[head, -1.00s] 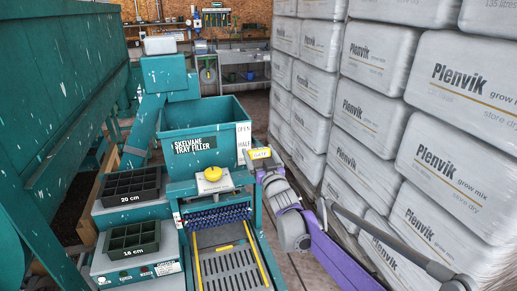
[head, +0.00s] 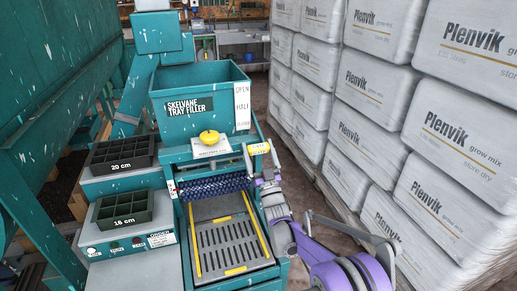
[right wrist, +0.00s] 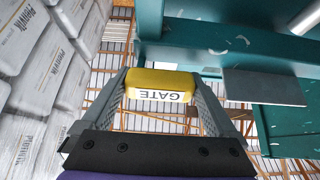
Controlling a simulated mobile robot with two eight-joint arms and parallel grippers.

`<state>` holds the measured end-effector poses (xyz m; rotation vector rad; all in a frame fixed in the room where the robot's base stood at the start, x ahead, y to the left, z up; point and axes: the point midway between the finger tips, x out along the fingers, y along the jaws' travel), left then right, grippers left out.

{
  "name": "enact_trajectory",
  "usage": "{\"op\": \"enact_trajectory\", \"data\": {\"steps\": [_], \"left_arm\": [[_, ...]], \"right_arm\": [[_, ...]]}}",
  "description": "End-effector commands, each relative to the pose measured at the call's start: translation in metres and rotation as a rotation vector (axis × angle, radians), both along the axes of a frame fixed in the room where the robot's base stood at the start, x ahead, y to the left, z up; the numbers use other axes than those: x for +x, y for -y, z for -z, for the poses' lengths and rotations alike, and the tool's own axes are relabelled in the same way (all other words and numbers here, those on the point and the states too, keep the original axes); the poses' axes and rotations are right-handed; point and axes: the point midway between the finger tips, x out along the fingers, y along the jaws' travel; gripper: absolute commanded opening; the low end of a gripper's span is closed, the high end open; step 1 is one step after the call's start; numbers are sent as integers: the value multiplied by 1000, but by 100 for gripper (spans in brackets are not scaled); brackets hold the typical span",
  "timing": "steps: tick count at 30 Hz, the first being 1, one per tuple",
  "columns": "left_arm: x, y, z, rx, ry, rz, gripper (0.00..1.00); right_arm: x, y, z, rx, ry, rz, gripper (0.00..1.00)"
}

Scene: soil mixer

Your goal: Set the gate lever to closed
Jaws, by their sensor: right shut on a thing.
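The gate lever's yellow handle (head: 258,148), marked GATE, sits at the right side of the teal tray filler (head: 172,133). The white scale (head: 242,105) on the hopper's corner reads OPEN at the top and HALF in the middle; its lowest word is too small to read. The handle is lower than the scale's bottom end in the head view. My right gripper (head: 262,160) is shut on the handle. In the right wrist view both fingers flank the yellow handle (right wrist: 161,82). The lever's arm is mostly hidden. My left gripper is not in view.
A yellow knob (head: 209,137) stands on the filler's front. Dark trays marked 20 cm (head: 122,153) and 16 cm (head: 124,208) sit at left. A slotted bed (head: 232,245) lies in front. Stacked Plenvik bags (head: 380,90) wall off the right, leaving a narrow aisle.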

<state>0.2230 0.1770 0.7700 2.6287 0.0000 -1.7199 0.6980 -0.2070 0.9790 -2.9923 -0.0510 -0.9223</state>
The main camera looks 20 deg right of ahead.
Motion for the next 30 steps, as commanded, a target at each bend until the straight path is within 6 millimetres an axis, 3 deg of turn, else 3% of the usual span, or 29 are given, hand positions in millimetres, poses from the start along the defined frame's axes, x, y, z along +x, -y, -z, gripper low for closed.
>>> {"op": "enact_trajectory", "data": {"steps": [12,13,14,23,30], "left_arm": [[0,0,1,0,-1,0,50],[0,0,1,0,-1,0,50],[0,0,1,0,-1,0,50],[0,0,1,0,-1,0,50],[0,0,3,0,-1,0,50]], "right_arm": [[1,0,5,-1,-7,1,0],[2,0,5,-1,-8,1,95],[2,0,5,-1,-8,1,100],[-1,0,5,0,-5,0,100],[-32,1,26,-1,-5,1,100]]}}
